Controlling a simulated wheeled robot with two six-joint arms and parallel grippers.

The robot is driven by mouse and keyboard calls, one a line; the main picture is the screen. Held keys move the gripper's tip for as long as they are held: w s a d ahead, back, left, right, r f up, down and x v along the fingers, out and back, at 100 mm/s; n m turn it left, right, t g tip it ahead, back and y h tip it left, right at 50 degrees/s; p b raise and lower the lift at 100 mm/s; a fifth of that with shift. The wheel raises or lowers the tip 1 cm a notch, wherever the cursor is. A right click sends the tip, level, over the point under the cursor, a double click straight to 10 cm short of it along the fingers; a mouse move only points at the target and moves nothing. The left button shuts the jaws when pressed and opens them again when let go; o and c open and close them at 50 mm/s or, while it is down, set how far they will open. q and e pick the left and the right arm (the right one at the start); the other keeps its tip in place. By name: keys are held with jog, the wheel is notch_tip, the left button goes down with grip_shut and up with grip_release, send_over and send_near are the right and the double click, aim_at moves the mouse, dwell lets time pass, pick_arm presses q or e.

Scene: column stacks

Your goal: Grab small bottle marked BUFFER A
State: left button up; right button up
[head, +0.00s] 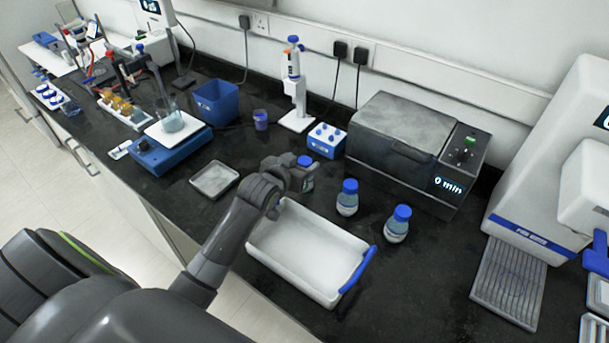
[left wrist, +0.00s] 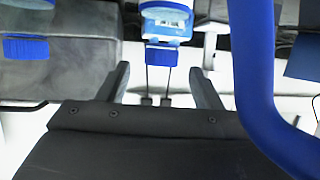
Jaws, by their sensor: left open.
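My left gripper (head: 300,178) is open beside a small bottle with a blue cap (head: 305,161) in the head view; the gripper hides most of its body. Two similar blue-capped bottles, a middle one (head: 347,200) and a right one (head: 396,226), stand upright to the right. No BUFFER A marking is readable. My right gripper is not in view.
A white tray (head: 262,238) with a blue handle lies just in front of the bottles. A grey heated box (head: 390,150) stands behind them, a blue rack (head: 325,141) to its left. A small metal dish (head: 214,179) lies left of my gripper.

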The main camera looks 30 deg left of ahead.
aim_at(304, 161)
pick_arm(q)
jog(key=shift+p+x, duration=0.35)
jog(key=shift+x, duration=1.45)
jog(key=shift+s+f, duration=0.1)
jog(key=shift+f, duration=0.1)
jog(key=shift+c, duration=0.5)
grip_shut()
